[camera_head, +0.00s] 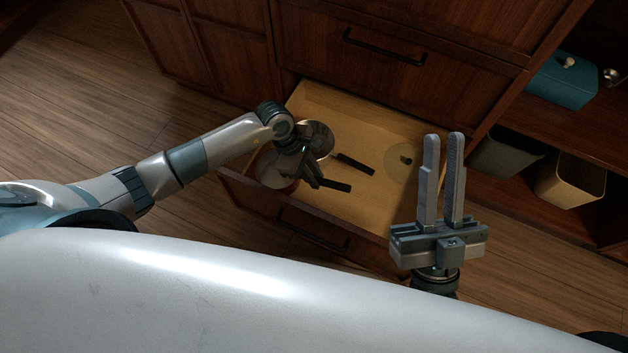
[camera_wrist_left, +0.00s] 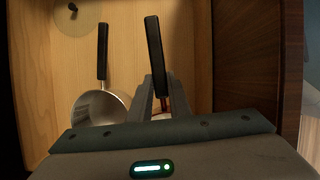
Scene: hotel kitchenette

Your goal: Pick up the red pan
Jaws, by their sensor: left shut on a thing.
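The red pan (camera_head: 272,172) lies in the open drawer, at its left front, partly covered by my left arm. Its black handle points right in the head view; the handle also shows upright in the left wrist view (camera_wrist_left: 154,55). My left gripper (camera_head: 316,182) is shut on the red pan at the handle's pan end, where a reddish part shows between the fingers. Most of the pan body is hidden behind the gripper in the left wrist view. My right gripper (camera_head: 443,138) is raised in front of the drawer, open and empty, with a gap between its fingers.
A steel pan (camera_wrist_left: 97,108) with a black handle lies beside the red pan. A glass lid (camera_head: 400,165) with a dark knob lies at the drawer's right. Wooden drawer walls (camera_head: 248,194) surround them. A teal box (camera_head: 562,82) and bins (camera_head: 570,182) stand on shelves at right.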

